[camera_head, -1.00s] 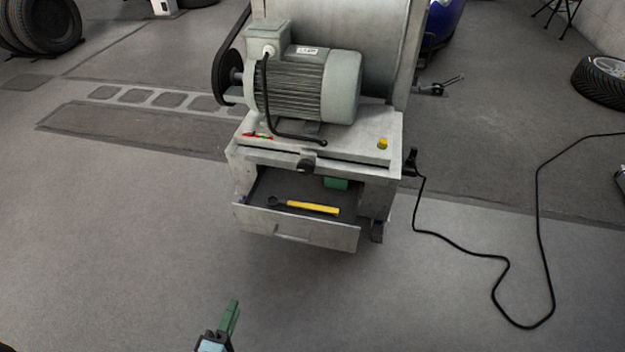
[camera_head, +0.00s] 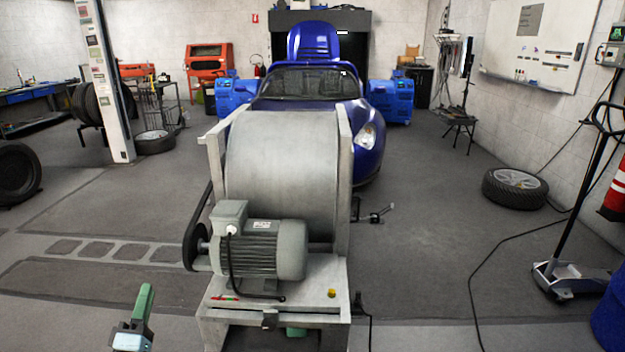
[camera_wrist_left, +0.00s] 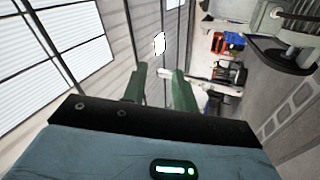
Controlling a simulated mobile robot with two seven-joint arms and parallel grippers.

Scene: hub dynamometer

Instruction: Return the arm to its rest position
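My left gripper (camera_head: 145,300) shows low in the head view, left of the grey dynamometer bench, with its green finger pointing up. It is clear of the bench. In the left wrist view both green fingers (camera_wrist_left: 159,84) stand apart with nothing between them, so it is open and empty. The right arm and right gripper are not in view.
The dynamometer (camera_head: 285,165) with its grey motor (camera_head: 262,250) stands front centre. A blue car (camera_head: 310,85) is behind it. A loose wheel (camera_head: 515,188) and a trolley jack (camera_head: 570,278) are at the right. The floor left of the bench is mostly clear.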

